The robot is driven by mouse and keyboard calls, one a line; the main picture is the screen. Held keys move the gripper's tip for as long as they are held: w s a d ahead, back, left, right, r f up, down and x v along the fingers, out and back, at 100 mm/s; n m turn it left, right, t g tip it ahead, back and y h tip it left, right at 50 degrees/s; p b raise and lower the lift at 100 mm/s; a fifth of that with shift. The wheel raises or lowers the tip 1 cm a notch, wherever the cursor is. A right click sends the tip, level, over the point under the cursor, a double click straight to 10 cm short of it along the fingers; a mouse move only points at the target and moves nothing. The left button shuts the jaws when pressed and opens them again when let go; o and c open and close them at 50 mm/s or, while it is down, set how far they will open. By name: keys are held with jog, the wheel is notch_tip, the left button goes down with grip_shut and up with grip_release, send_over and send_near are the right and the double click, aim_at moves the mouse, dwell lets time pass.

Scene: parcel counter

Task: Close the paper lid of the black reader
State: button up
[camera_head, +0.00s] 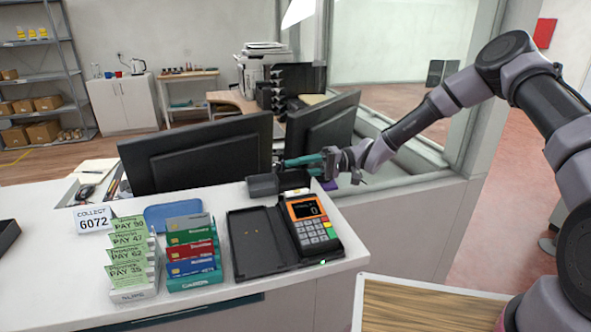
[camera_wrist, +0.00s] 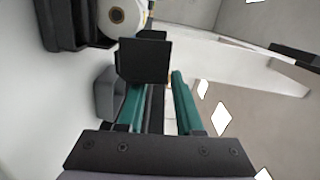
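The card reader (camera_head: 312,222) has a black body, an orange-framed face with a small screen and a keypad, and stands near the counter's right end. At its far end, a dark upright flap (camera_head: 293,180) looks like the raised paper lid. In the wrist view, a dark square plate (camera_wrist: 143,60), probably this lid, stands in front of my fingers, and a white paper roll (camera_wrist: 115,17) shows beyond it. My gripper (camera_head: 305,160) has teal fingers, apart with a gap between them (camera_wrist: 160,100). It is just behind and above the lid. Contact cannot be told.
Card holders (camera_head: 192,285) and a slip stand (camera_head: 135,293) are further left. Two monitors (camera_head: 200,155) (camera_head: 318,128) stand behind, close to my gripper. A glass partition (camera_head: 390,190) rises on the right.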

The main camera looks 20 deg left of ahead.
grip_shut()
dwell(1.5)
